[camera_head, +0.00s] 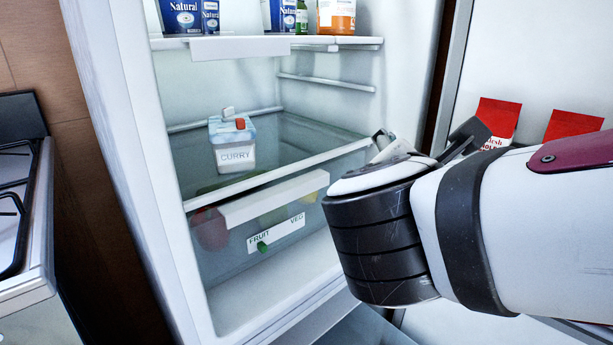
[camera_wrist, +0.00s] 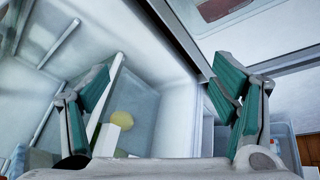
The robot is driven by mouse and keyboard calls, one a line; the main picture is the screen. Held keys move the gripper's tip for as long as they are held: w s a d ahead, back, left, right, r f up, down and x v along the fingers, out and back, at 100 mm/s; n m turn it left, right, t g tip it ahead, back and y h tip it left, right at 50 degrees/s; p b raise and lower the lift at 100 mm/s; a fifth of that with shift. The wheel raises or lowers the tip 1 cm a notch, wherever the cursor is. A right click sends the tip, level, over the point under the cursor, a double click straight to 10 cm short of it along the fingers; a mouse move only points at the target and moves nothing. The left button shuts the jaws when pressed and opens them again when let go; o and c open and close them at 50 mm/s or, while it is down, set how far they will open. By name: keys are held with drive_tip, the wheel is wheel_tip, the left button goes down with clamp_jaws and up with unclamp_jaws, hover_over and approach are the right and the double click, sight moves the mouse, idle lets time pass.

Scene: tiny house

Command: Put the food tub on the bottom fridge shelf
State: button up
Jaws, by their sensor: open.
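The food tub (camera_head: 236,147), a small white and pale blue tub marked CURRY with a red spot on its lid, stands upright on the bottom glass fridge shelf (camera_head: 320,152), above the drawer. My gripper (camera_head: 428,140) is at the right of the fridge opening in the head view, to the right of the tub and apart from it. In the wrist view its two teal-padded fingers (camera_wrist: 165,92) are spread wide with nothing between them. I cannot make out the tub in the wrist view.
A drawer labelled FRUIT and VEG (camera_head: 275,235) sits below the shelf. The upper shelf (camera_head: 240,47) holds several cartons and bottles. Red packets (camera_head: 498,120) stand in the door at right. A hob (camera_head: 15,200) is at far left. The glass shelf around the tub is clear.

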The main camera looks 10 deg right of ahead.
drive_tip(key=s+d+f+m+g, duration=0.8)
drive_tip(key=s+d+m+g, duration=0.1)
drive_tip(key=s+m, duration=0.4)
drive_tip(key=s+a+f+m+g+y, duration=0.3)
drive_tip(key=s+a+f+m+y, duration=0.1)
drive_tip(key=s+a+m+y, duration=0.4)
drive_tip(key=shift+s+a+f+m+g, duration=0.3)
drive_tip(key=shift+s+a+m, duration=0.35)
drive_tip(key=shift+s, duration=0.5)
